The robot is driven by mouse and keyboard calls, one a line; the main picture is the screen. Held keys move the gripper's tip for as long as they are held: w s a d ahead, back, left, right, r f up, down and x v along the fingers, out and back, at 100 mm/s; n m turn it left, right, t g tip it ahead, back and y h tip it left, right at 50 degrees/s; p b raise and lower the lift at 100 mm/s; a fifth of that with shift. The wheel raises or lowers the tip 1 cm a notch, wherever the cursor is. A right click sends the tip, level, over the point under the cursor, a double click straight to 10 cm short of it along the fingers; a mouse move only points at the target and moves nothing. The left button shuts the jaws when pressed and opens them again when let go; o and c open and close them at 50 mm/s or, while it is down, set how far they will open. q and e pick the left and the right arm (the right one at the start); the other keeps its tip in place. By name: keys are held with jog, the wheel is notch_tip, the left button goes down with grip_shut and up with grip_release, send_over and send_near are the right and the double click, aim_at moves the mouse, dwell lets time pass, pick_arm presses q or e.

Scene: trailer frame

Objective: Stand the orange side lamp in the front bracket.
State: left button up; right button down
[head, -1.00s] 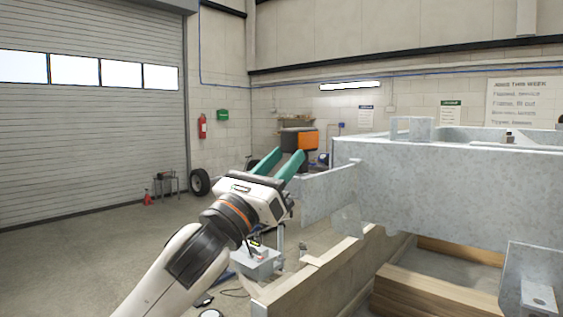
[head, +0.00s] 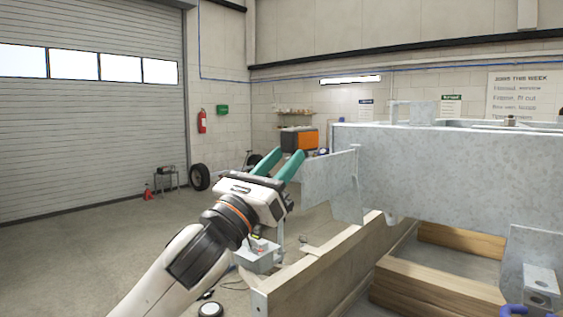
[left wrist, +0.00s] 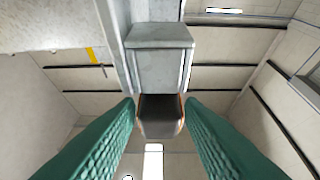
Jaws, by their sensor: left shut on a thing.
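My left gripper (head: 288,160), with teal fingers, is shut on the orange side lamp (head: 306,140), which has an orange face and a dark body. The lamp is held up near the left end of the grey trailer frame (head: 440,165). A grey plate (head: 330,172) juts left from that end, just right of the fingers. In the left wrist view the dark lamp (left wrist: 160,118) sits between the fingertips, and a grey box-shaped metal part (left wrist: 160,60) shows just beyond it. I cannot tell whether this part is the front bracket or whether the lamp touches it. My right gripper is out of view.
Wooden beams (head: 435,290) lie under the frame. A small angled bracket (head: 540,280) is at lower right, with a blue thing at the bottom edge below it. The floor at left is open.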

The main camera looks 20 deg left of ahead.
pick_arm(q)
jog(key=o, duration=1.1)
jog(key=shift+f, duration=0.1)
jog(key=shift+o, duration=0.2)
jog(key=b+v, duration=0.5)
jog(key=v, duration=0.7)
